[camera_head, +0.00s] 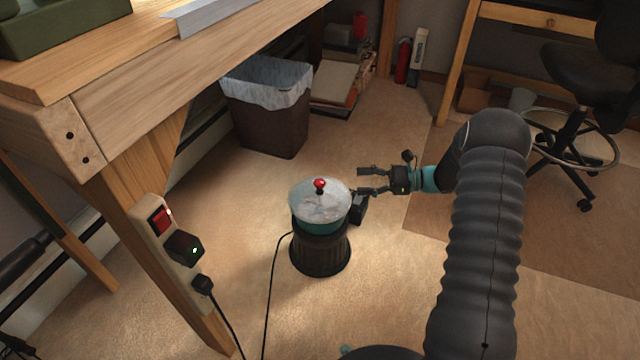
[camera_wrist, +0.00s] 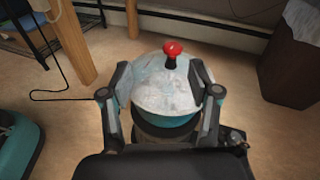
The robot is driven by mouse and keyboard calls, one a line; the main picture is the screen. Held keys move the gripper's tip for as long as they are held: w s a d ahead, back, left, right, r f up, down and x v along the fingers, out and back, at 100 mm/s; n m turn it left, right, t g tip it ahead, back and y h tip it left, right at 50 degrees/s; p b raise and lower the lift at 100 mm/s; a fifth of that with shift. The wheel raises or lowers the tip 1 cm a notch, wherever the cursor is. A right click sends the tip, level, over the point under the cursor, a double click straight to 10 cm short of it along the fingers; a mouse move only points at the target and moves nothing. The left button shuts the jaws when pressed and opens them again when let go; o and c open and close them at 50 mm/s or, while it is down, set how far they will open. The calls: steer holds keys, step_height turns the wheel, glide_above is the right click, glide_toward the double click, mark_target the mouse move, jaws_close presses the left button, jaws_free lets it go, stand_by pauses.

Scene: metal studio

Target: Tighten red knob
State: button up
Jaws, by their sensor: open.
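The red knob (camera_head: 320,183) stands upright on a short black stem on top of a round, whitish, scuffed disc (camera_head: 318,205). The disc sits on a teal rim over a dark ribbed base (camera_head: 320,253) on the floor. My gripper (camera_head: 362,180) is open and empty, just right of the disc, its fingers pointing left. In the wrist view the knob (camera_wrist: 173,48) shows beyond and between the open fingers of my gripper (camera_wrist: 160,75), apart from them. Neither finger touches the knob.
A wooden workbench (camera_head: 200,75) stands at the left, with a power strip (camera_head: 170,250) on its leg. A black cable runs from the base. A lined bin (camera_head: 268,110) stands behind; a stool (camera_head: 575,140) is at the right. Floor around the base is mostly clear.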

mark_target(320, 182)
steer(key=shift+m+t+y, duration=0.5)
steer(key=shift+m, duration=0.3)
steer(key=a+f, duration=0.1)
steer(key=a, duration=0.3)
steer(key=w+a+f, duration=0.1)
steer(key=a, duration=0.3)
steer(key=w+a+f, duration=0.1)
steer(key=a, duration=0.3)
steer(key=shift+w+a+f, duration=0.25)
steer(key=shift+a+f, duration=0.1)
steer(key=shift+a, duration=0.05)
